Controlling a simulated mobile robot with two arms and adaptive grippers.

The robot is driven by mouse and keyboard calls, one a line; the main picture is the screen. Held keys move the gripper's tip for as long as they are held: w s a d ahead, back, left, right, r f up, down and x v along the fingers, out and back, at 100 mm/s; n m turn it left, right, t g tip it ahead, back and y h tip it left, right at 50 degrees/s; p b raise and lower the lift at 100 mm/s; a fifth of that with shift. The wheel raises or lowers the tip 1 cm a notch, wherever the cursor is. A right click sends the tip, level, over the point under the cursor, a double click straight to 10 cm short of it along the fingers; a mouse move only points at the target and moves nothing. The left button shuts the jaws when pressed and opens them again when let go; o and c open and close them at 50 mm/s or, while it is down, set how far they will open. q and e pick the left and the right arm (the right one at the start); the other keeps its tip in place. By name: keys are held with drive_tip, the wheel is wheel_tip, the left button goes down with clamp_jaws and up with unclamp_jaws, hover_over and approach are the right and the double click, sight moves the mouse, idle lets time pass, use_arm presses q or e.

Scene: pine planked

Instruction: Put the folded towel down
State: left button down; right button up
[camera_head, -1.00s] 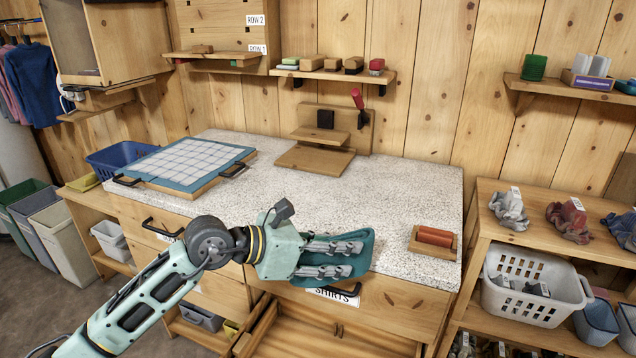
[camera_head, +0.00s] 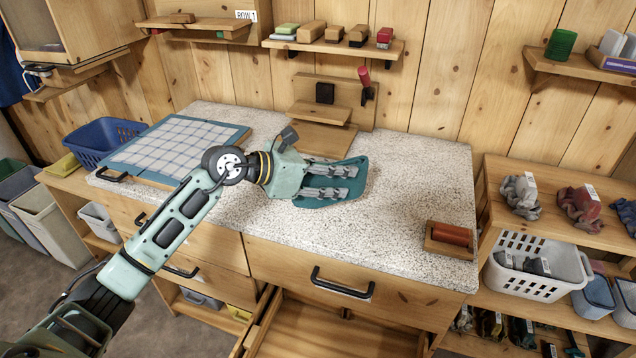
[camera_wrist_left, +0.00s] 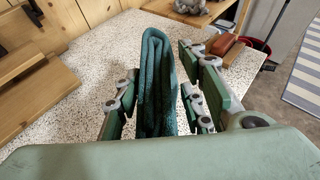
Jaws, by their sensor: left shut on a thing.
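The folded towel (camera_head: 352,184) is dark teal and is held in my left gripper (camera_head: 330,182), over the speckled countertop (camera_head: 418,180). In the left wrist view the towel (camera_wrist_left: 155,80) stands on edge as a folded stack between the two fingers of the left gripper (camera_wrist_left: 160,108). The gripper is shut on it. In the head view the fingers cover part of the towel. I cannot tell whether its lower edge touches the countertop. My right gripper is not in view.
A checked cloth on a teal board (camera_head: 178,146) lies on the counter's left. A wooden tray with a red roll (camera_head: 450,236) sits at the right front. A wooden stand (camera_head: 322,112) is at the back. A drawer (camera_head: 330,325) is open below. The counter's right middle is clear.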

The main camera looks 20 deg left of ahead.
use_arm(q)
drive_tip(key=w+a+f, duration=0.1)
drive_tip(key=f, duration=0.1)
drive_tip(key=w+a+f+p, duration=0.1)
drive_tip(key=a+f, duration=0.1)
drive_tip(key=w+a+f, duration=0.2)
drive_tip(key=f, duration=0.1)
drive_tip(key=shift+p, duration=0.3)
drive_tip(key=shift+f, duration=0.35)
drive_tip(key=c, duration=1.2)
unclamp_jaws()
drive_tip(key=shift+o, duration=0.5)
